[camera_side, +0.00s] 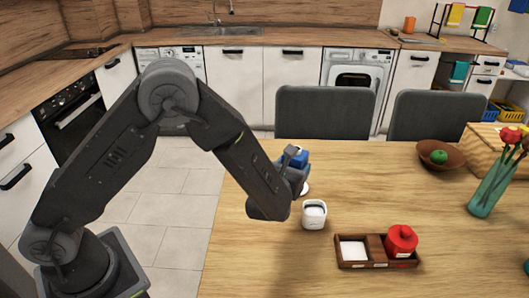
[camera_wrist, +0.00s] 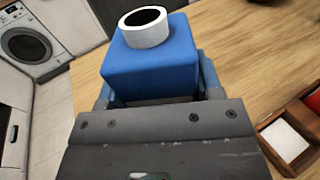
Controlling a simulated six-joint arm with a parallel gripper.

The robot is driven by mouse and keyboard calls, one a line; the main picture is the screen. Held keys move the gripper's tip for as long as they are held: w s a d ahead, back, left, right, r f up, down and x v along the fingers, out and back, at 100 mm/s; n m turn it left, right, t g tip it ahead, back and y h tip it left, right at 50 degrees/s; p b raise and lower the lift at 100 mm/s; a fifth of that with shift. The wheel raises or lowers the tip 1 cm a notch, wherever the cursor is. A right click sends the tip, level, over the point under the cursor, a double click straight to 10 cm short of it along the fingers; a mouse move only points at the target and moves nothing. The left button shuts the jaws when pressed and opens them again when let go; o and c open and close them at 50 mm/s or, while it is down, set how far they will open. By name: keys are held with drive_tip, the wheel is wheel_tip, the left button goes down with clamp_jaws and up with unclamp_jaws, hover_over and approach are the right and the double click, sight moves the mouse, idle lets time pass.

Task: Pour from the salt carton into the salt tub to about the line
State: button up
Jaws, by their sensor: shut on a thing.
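The salt carton is a blue box (camera_wrist: 150,68) with a round white spout (camera_wrist: 145,27) at its end. My gripper (camera_wrist: 156,92) is shut on it, a finger on each side. In the side view my gripper (camera_side: 292,172) hides most of the carton; a blue part (camera_side: 299,157) shows above, and a white part, seemingly the spout, shows lower down. The carton looks tilted, but its exact angle is unclear. The salt tub (camera_side: 314,223) is a small white open container on the table just below and right of my gripper. White shows inside it. No falling stream is visible.
A wooden tray (camera_side: 378,264) right of the tub holds a white-filled compartment and a red lidded pot (camera_side: 401,241). Farther right are a bowl with a green fruit (camera_side: 439,157), a basket and a vase of flowers (camera_side: 490,185). Two grey chairs stand behind the table.

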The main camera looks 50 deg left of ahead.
drive_tip(key=w+d+f+g, duration=0.1)
drive_tip(key=d+f+g, duration=0.1)
drive_tip(key=d+f, duration=0.3)
drive_tip(key=shift+w+d+f+h, duration=0.2)
drive_tip(key=shift+d+f+h, duration=0.15)
drive_tip(key=shift+d, duration=0.25)
drive_tip(key=shift+g, duration=0.3)
drive_tip(key=shift+s+d+r+g, duration=0.1)
drive_tip(key=shift+s+r+g, duration=0.1)
drive_tip(key=shift+g, duration=0.3)
drive_tip(key=shift+s+d+f+g+h, duration=0.1)
drive_tip(key=shift+s+g+h, duration=0.25)
drive_tip(key=shift+g, duration=0.25)
drive_tip(key=shift+s+d+g+h, duration=0.1)
drive_tip(key=shift+s+g+h, duration=0.1)
drive_tip(key=shift+g, duration=0.35)
drive_tip(key=shift+s+g+h, duration=0.1)
drive_tip(key=shift+g+h, duration=0.1)
drive_tip(key=shift+g, duration=0.35)
